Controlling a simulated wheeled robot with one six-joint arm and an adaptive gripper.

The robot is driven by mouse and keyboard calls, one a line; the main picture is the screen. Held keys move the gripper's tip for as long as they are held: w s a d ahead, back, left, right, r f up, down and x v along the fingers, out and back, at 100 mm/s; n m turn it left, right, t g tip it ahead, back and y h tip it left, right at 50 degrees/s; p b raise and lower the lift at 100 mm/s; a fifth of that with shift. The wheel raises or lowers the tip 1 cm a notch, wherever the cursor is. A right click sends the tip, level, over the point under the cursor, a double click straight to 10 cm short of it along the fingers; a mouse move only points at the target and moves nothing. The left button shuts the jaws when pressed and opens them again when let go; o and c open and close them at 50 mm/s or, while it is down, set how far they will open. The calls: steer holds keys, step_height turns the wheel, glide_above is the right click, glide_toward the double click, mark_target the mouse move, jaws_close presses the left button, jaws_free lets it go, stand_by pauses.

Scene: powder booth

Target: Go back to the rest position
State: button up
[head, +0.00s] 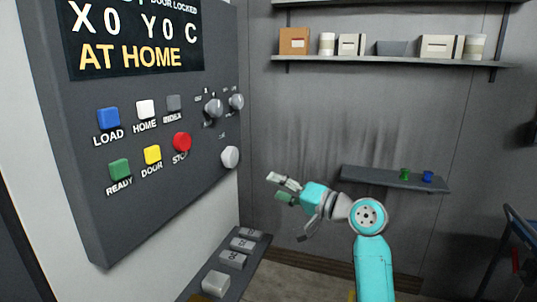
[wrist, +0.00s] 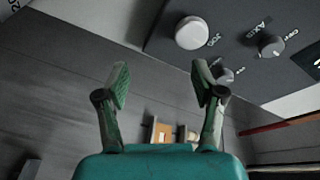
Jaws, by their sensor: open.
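My gripper (head: 281,189) is in the middle of the head view, at the end of my turquoise arm. It points left towards the control panel (head: 75,215) and stays apart from it. In the wrist view my gripper (wrist: 160,82) shows two green-padded fingers spread wide with nothing between them. The panel's display (head: 135,40) reads "X0 Y0 C" and "AT HOME", with "DOOR LOCKED" partly cut off above. The panel carries several coloured buttons, among them the red stop button (head: 181,142), and grey knobs. A pale knob (wrist: 192,33) shows ahead in the wrist view.
A narrow ledge with grey labelled blocks (head: 233,259) lies below the panel. A wall shelf (head: 390,62) holds boxes and jars. A lower shelf (head: 385,178) behind my arm carries a green item (head: 405,174) and a blue item (head: 428,176). A cart (head: 522,238) stands at the right edge.

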steer(key=s+d+f+m+t+h, duration=0.1)
steer(key=s+d+f+h, duration=0.2)
steer(key=f, duration=0.7)
steer(key=s+d+f+m+t+h, duration=0.2)
steer(key=s+f, duration=0.4)
steer(key=f, duration=0.5)
steer(key=s+d+f+m+t+h, duration=0.1)
steer(key=s+d+f+h, duration=0.2)
steer(key=f, duration=0.7)
steer(key=s+d+f+h, duration=0.2)
steer(key=s+f, duration=0.3)
steer(key=s, duration=0.4)
steer(key=s+d+f+h, duration=0.2)
steer(key=s+f, duration=0.2)
steer(key=s, duration=0.5)
steer(key=s+d+f+h, duration=0.1)
steer(key=s+d+h, duration=0.1)
steer(key=s, duration=1)
steer(key=s+r+n, duration=0.2)
steer(key=s+r, duration=0.2)
steer(key=s, duration=0.5)
steer(key=s+d+r+n, duration=0.1)
steer(key=s+r+n, duration=0.2)
steer(key=s, duration=0.7)
steer(key=shift+d+r+h, duration=0.3)
steer(key=shift+r, duration=0.65)
